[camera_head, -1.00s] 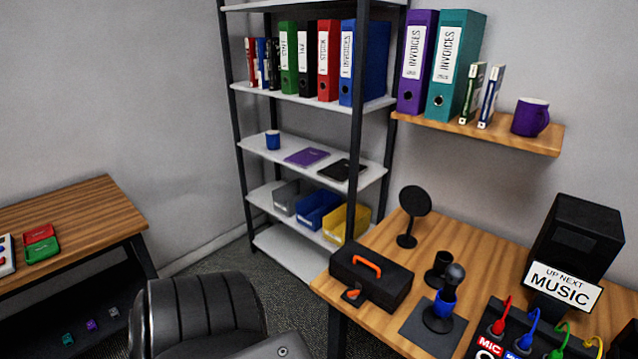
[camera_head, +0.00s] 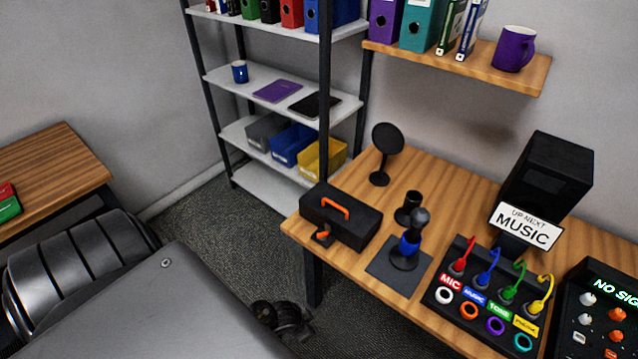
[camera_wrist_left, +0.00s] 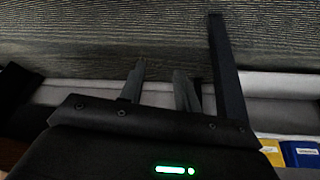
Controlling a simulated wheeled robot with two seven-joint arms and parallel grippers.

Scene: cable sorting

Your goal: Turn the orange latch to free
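The orange latch (camera_head: 323,237) is on the front left of a black case (camera_head: 358,229) with an orange handle (camera_head: 334,207). The case is closed and stands at the left front edge of the wooden desk. No gripper touches the latch. My right gripper is not in view.
A microphone on a stand (camera_head: 410,245) and a black cup (camera_head: 408,207) stand right of the case. A cable panel (camera_head: 455,303) is further right. A round black disc on a stand (camera_head: 386,152) is behind. Carpet lies open before the shelf (camera_head: 272,196).

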